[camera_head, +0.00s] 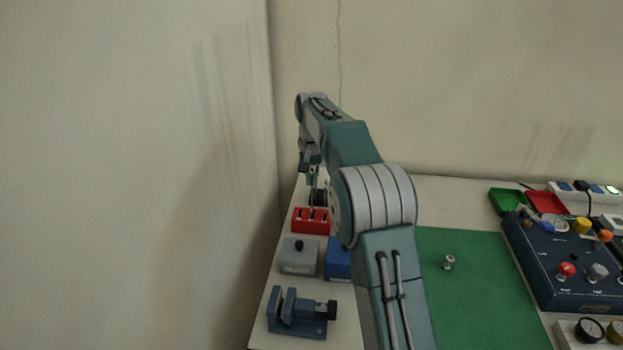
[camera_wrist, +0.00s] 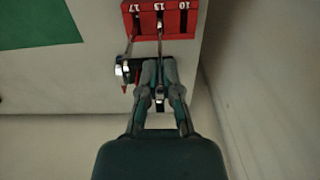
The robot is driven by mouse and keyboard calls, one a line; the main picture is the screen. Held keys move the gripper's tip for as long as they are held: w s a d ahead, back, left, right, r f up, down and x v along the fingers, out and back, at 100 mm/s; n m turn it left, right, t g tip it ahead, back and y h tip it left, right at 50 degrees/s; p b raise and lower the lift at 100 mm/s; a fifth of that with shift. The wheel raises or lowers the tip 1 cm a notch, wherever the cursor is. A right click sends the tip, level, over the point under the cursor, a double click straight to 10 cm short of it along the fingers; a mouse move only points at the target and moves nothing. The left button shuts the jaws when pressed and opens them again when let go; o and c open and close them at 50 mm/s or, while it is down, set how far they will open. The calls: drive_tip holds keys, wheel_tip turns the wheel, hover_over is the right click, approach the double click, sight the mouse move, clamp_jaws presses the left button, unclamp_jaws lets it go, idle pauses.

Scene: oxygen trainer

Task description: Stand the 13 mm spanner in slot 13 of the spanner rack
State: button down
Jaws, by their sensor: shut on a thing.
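The red spanner rack (camera_wrist: 175,40) shows at the top of the wrist view, with slots marked 17, 13 and 10. My gripper (camera_wrist: 160,66) is shut on the 13 mm spanner (camera_wrist: 160,45), whose shaft runs from between the fingers to slot 13. I cannot tell how deep it sits in the slot. Another spanner (camera_wrist: 125,70) stands at slot 17. Slot 10 looks empty. In the head view the rack (camera_head: 311,226) is at the table's far left, with my gripper (camera_head: 314,180) just beyond and above it.
A grey box (camera_head: 298,262) with a black knob, a blue box (camera_head: 338,262) and a vise (camera_head: 297,316) stand nearer than the rack. A green mat (camera_head: 480,290) lies to the right with a small metal fitting (camera_head: 448,262). The wall is close on the left.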

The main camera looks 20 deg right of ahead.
drive_tip(key=shift+f, duration=2.45)
drive_tip(key=c, duration=0.7)
unclamp_jaws()
drive_tip(key=shift+r, duration=0.1)
